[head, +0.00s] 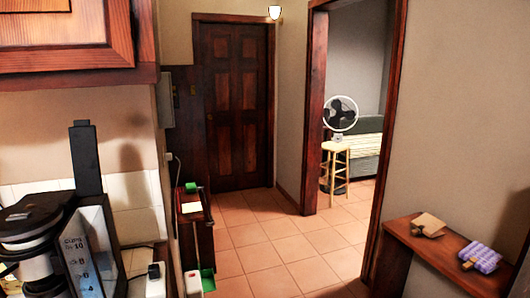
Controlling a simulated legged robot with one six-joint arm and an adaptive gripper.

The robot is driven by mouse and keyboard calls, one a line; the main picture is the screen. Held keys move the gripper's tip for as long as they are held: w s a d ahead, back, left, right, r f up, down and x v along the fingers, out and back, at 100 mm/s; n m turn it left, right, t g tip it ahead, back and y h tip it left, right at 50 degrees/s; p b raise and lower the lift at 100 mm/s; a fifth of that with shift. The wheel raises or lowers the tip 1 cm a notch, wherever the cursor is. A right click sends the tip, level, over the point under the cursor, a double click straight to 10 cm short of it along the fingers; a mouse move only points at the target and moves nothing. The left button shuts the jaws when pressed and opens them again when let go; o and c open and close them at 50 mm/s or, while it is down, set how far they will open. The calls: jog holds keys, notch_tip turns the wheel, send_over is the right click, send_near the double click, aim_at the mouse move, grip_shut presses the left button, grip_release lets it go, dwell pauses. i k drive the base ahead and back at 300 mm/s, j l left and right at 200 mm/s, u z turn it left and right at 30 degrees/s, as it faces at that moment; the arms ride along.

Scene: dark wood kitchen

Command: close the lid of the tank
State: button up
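A black coffee maker (28,225) stands at the left edge, partly cut off by the frame. A flat black lid (86,158) stands upright above the tank, so the tank's lid is open. My gripper is not in view, and neither is my arm.
A wooden wall cabinet (75,38) hangs above the coffee maker. A small dark cabinet (197,235) stands right of the counter. A wooden shelf (425,248) with small items is at the right. The tiled floor (275,248) between is clear.

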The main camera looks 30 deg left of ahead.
aim_at(83, 137)
jog(key=i+u, duration=0.4)
jog(key=i, duration=0.15)
jog(key=i+l+u, duration=0.2)
jog(key=i+u, duration=0.2)
jog(key=i, duration=0.15)
jog(key=i+u, duration=0.25)
jog(key=u, duration=0.15)
jog(key=i+u, duration=0.25)
jog(key=u, duration=0.15)
jog(key=i+u, duration=0.2)
jog(key=u, duration=0.2)
jog(key=i+l+u, duration=0.2)
jog(key=u, duration=0.2)
jog(key=i+u, duration=0.2)
jog(key=u, duration=0.2)
jog(key=i+l+u, duration=0.15)
jog(key=u, duration=0.2)
jog(key=i+l+u, duration=0.15)
jog(key=u, duration=0.25)
jog(key=i+l+u, duration=0.15)
jog(key=u, duration=0.25)
jog(key=i+l+u, duration=0.25)
jog(key=l+u, duration=0.25)
jog(key=i+l+u, duration=0.2)
jog(key=l, duration=0.15)
jog(key=k+l, duration=0.1)
jog(key=k, duration=0.1)
